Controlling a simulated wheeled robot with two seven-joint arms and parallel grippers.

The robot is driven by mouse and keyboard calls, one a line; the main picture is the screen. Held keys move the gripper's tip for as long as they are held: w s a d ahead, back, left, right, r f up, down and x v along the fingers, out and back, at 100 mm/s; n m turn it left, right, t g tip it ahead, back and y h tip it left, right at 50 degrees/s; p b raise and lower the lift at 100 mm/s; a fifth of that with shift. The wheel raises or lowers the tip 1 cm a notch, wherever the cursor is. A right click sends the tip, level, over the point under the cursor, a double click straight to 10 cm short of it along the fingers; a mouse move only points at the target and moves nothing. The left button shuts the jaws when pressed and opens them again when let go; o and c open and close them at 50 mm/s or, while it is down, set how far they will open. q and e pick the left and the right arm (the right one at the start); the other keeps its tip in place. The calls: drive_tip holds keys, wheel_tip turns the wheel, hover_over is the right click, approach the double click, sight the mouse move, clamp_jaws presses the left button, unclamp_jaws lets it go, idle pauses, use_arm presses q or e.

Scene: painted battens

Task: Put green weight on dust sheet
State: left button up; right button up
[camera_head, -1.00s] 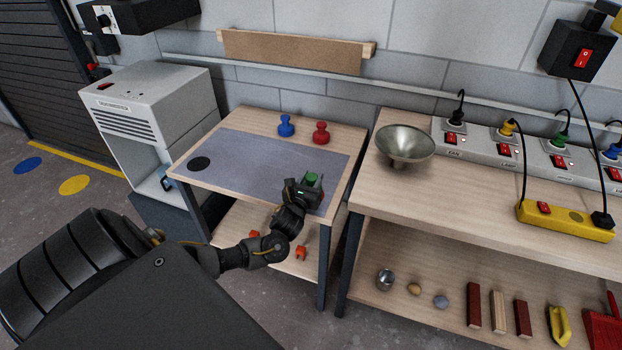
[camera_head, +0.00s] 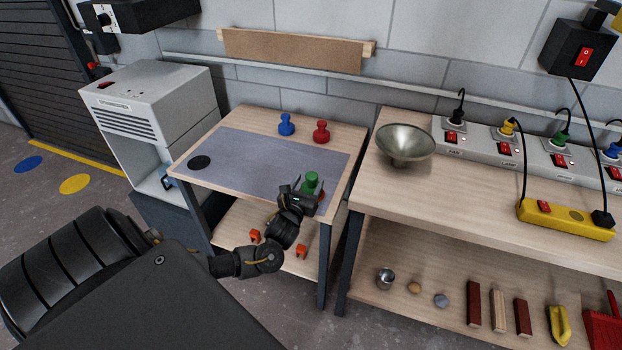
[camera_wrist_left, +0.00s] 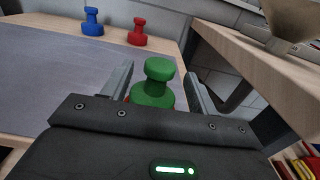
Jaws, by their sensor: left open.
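The green weight (camera_head: 312,180) is a knobbed, spool-like piece at the front right of the small table. It also shows in the left wrist view (camera_wrist_left: 154,88), upright. My left gripper (camera_head: 309,185) is open, with one finger on each side of the weight and gaps between. The fingers also show in the left wrist view (camera_wrist_left: 157,72). The dust sheet (camera_head: 255,160) is a flat grey-blue sheet covering much of the tabletop. The weight appears over its right part in the head view; its foot is hidden by my gripper, so contact is unclear. My right gripper is out of view.
A blue weight (camera_head: 286,126) and a red weight (camera_head: 321,133) stand on bare wood behind the sheet. A black disc (camera_head: 199,162) lies on the sheet's left. A metal bowl (camera_head: 404,146) sits on the workbench to the right. The sheet's middle is clear.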

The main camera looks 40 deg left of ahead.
use_arm(q)
drive_tip(key=v, duration=0.8)
drive_tip(key=shift+s+d, duration=0.2)
drive_tip(key=shift+s, duration=0.15)
drive_tip(key=s+f+n+g+h, duration=0.1)
drive_tip(key=s+f+n+g, duration=0.3)
drive_tip(key=f, duration=0.6)
drive_tip(key=s+d+f+n+g, duration=0.1)
drive_tip(key=s+f+n, duration=0.35)
drive_tip(key=f, duration=0.65)
drive_tip(key=s+f+n+g+h, duration=0.1)
drive_tip(key=s+f+n+g, duration=0.2)
drive_tip(key=f+n, duration=0.5)
drive_tip(key=s+d+f+n+g+h, duration=0.1)
drive_tip(key=s+d+f+n, duration=0.3)
drive_tip(key=s, duration=0.6)
drive_tip(key=s+d+f+n+g+h, duration=0.1)
drive_tip(key=s+d+f+n+g, duration=0.3)
drive_tip(key=s+f, duration=0.5)
drive_tip(key=s+d+f+n+g+h, duration=0.1)
drive_tip(key=s+d+f+n+g, duration=0.2)
drive_tip(key=s, duration=0.8)
wheel_tip(320, 180, down, 3)
drive_tip(key=shift+s+d+f+n+h, duration=0.15)
drive_tip(key=shift+d+n+h, duration=0.25)
drive_tip(key=shift+d+n, duration=0.75)
